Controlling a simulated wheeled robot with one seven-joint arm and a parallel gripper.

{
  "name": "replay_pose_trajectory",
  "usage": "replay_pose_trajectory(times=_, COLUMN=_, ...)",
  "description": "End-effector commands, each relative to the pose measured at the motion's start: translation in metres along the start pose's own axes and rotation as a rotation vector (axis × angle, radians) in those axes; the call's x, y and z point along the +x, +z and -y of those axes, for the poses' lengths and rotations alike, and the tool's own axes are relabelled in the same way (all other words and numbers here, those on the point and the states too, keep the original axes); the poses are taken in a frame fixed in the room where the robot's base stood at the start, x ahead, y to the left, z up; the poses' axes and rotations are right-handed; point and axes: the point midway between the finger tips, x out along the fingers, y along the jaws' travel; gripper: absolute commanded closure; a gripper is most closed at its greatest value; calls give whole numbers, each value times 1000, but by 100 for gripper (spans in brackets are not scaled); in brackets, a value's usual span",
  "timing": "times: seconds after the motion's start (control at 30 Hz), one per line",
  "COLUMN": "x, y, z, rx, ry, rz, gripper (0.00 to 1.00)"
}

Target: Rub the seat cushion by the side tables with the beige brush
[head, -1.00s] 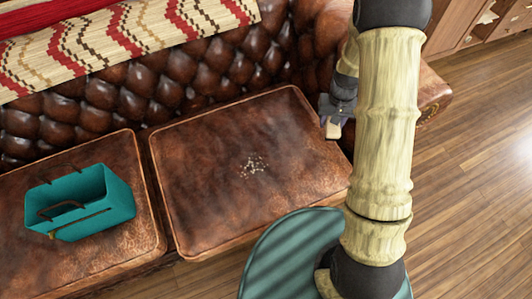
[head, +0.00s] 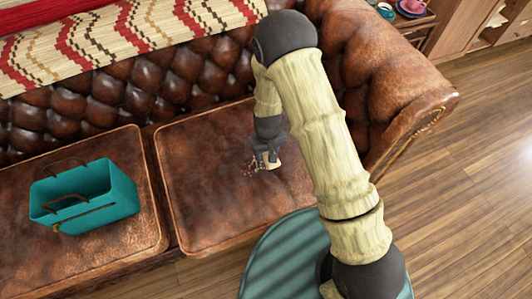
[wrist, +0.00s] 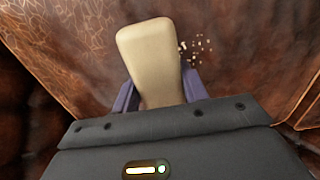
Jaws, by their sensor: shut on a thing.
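My gripper (head: 268,160) is shut on the beige brush (wrist: 150,55), with purple fingers on both sides of it in the wrist view. In the head view only a small pale part of the brush shows below the fingers. The brown leather seat cushion (head: 205,185) lies under my gripper, at the right end of the sofa. A patch of pale crumbs (head: 254,165) lies on the cushion just left of the brush; crumbs also show beyond the brush in the wrist view (wrist: 198,47). I cannot tell whether the brush touches the leather.
A teal basket (head: 85,200) with dark handles stands on the left cushion (head: 130,155). The tufted backrest (head: 150,95) and the rolled armrest (head: 400,85) bound the seat. A side table (head: 405,22) with cups stands beyond the armrest.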

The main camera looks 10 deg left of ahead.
Motion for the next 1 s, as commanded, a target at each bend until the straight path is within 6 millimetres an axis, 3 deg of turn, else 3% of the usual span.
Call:
replay_pose_trajectory(times=0.47, x=6, y=1, z=6, rx=-15, ry=0, rz=-1, gripper=78)
replay_pose_trajectory(times=1.0, x=53, y=0, z=9, rx=-19, ry=0, rz=-1, gripper=78)
